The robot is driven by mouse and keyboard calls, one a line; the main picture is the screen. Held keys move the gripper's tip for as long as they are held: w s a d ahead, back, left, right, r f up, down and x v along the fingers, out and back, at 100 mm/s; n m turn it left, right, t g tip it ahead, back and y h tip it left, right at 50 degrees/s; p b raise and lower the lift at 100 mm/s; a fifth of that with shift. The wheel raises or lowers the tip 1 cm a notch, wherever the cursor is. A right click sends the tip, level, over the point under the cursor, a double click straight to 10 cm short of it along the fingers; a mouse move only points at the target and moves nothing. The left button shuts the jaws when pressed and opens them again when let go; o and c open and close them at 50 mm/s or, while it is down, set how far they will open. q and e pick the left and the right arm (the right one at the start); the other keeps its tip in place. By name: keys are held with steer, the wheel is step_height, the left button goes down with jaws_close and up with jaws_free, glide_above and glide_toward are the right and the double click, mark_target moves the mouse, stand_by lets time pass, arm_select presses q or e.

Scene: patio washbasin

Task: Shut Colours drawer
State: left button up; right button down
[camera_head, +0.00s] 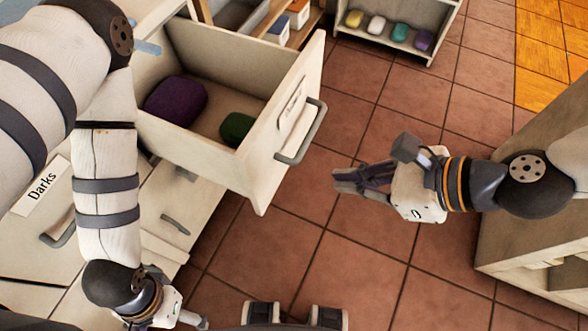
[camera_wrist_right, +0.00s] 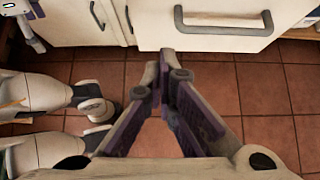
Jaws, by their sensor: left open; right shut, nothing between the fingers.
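A cream drawer (camera_head: 285,122) stands pulled out from the cabinet in the head view, with a grey bar handle (camera_head: 302,132) on its front. Its front label is too slanted to read. A purple folded cloth (camera_head: 176,100) and a green one (camera_head: 236,129) lie inside. My right gripper (camera_head: 338,182) is shut and empty, to the right of the drawer front and apart from it. The right wrist view shows the drawer handle (camera_wrist_right: 225,22) ahead of the shut fingers (camera_wrist_right: 166,75). My left gripper (camera_head: 192,318) is open at the bottom left, partly cut off.
A closed drawer labelled Darks (camera_head: 42,187) is at the left, behind my left arm. A low shelf (camera_head: 395,38) with several coloured bundles stands at the back. A wooden unit (camera_head: 530,215) stands at the right. Tiled floor between is clear.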

steer(key=b, duration=0.2)
glide_toward(268, 176)
step_height(268, 176, down, 4)
arm_select(q)
steer(key=shift+s+a+f+g+p, duration=0.15)
steer(key=shift+s+f+g+p, duration=0.2)
steer(key=shift+s+f, duration=0.7)
arm_select(e)
steer(key=a, duration=0.1)
steer(key=w+a, duration=0.1)
steer(key=a, duration=0.1)
steer(key=shift+w+a+r, duration=0.2)
steer(key=shift+r, duration=0.1)
